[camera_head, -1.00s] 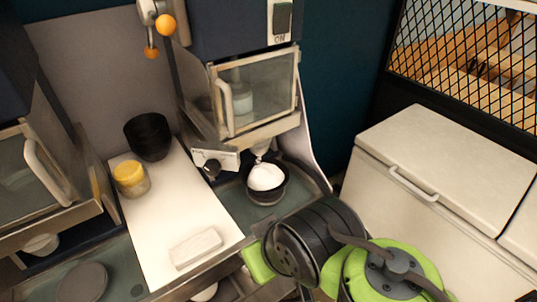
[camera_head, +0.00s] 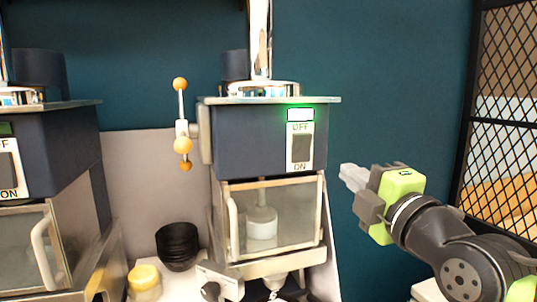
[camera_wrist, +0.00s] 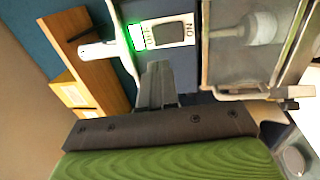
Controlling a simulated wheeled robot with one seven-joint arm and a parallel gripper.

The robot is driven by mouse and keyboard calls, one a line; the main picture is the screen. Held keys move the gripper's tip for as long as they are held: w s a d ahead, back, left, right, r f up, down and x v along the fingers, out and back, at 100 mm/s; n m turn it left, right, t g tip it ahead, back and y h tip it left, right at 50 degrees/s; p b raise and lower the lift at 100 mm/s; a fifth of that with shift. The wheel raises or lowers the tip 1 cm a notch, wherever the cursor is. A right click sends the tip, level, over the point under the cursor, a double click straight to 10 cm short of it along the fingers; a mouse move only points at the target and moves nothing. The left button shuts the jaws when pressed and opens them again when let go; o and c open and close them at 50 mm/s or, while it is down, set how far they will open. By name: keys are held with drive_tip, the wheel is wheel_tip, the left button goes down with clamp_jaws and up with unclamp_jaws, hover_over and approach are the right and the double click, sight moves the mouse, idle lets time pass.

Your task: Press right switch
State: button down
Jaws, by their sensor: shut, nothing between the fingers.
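The right switch (camera_head: 301,148) is a dark rocker on a white plate marked OFF above and ON below, on the front of the right dark blue machine (camera_head: 250,140). A lit green light (camera_head: 300,114) sits above it. In the wrist view the switch (camera_wrist: 167,33) lies just beyond the fingertips, with the green light (camera_wrist: 137,38) beside it. My gripper (camera_head: 350,176) is shut and empty, right of the machine and a little below the switch in the head view. Its closed fingers (camera_wrist: 158,68) point toward the switch plate; I cannot tell the exact gap.
A left machine (camera_head: 45,155) has its own switch (camera_head: 8,170). Below the right switch is a glass door (camera_head: 275,218) with a handle. Black bowls (camera_head: 177,246) and a yellow-topped jar (camera_head: 145,277) stand between the machines. A mesh panel (camera_head: 505,110) is at right.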

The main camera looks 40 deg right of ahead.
sight(304, 142)
drive_tip(key=p+x, duration=0.2)
drive_tip(key=x, duration=0.2)
drive_tip(key=p+x, duration=0.2)
drive_tip(key=x, duration=0.3)
drive_tip(key=p+x, duration=0.1)
drive_tip(key=x, duration=0.3)
drive_tip(key=shift+w+a+r+p, duration=0.2)
drive_tip(key=shift+w+a+p, duration=0.1)
drive_tip(key=shift+p, duration=0.1)
drive_tip(key=shift+w+d+f, duration=0.1)
drive_tip(key=shift+w, duration=0.3)
